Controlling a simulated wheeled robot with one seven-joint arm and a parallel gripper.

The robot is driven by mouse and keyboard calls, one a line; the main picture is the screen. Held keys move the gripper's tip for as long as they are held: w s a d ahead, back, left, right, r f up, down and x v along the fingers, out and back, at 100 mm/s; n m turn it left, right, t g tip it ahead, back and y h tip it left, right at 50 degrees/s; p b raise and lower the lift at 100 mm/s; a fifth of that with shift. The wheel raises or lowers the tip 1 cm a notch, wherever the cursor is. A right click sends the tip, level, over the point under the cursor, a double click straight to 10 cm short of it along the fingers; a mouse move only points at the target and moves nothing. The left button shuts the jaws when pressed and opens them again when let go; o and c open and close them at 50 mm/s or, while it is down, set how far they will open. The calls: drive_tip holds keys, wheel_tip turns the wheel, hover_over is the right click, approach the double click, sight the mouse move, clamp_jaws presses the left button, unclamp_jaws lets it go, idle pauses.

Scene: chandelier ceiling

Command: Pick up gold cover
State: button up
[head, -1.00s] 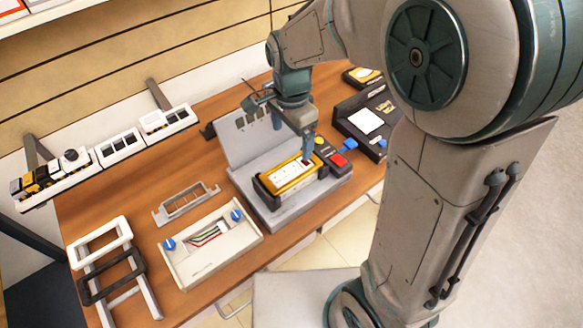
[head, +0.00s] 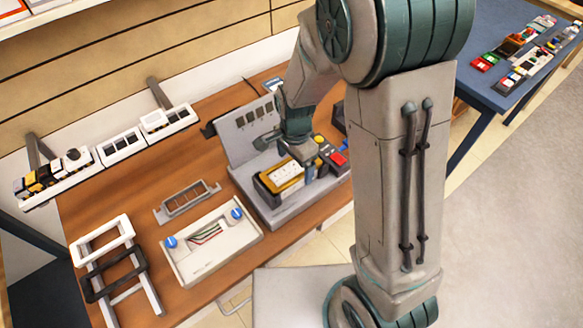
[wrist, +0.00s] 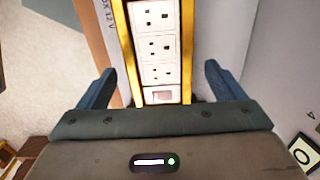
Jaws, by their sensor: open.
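The gold cover (head: 268,183) is a yellow-gold frame around a white strip of sockets (head: 285,175). It sits in a dark-ended holder on the grey fixture on the desk. In the wrist view the cover's two long gold rails (wrist: 187,50) run up the picture on both sides of the white sockets (wrist: 155,45). My gripper (wrist: 158,72) is open and empty, with one blue finger on each side of the cover and a gap to each rail. In the head view my gripper (head: 309,172) is at the cover's right end; its far finger is hidden.
The fixture's grey upright panel (head: 243,132) stands behind the cover. A red button (head: 339,158) and a yellow one sit to its right. A beige box with blue knobs (head: 208,242) and a grey frame (head: 187,200) lie left.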

drive_tip(key=c, duration=1.1)
drive_tip(key=shift+o, duration=0.2)
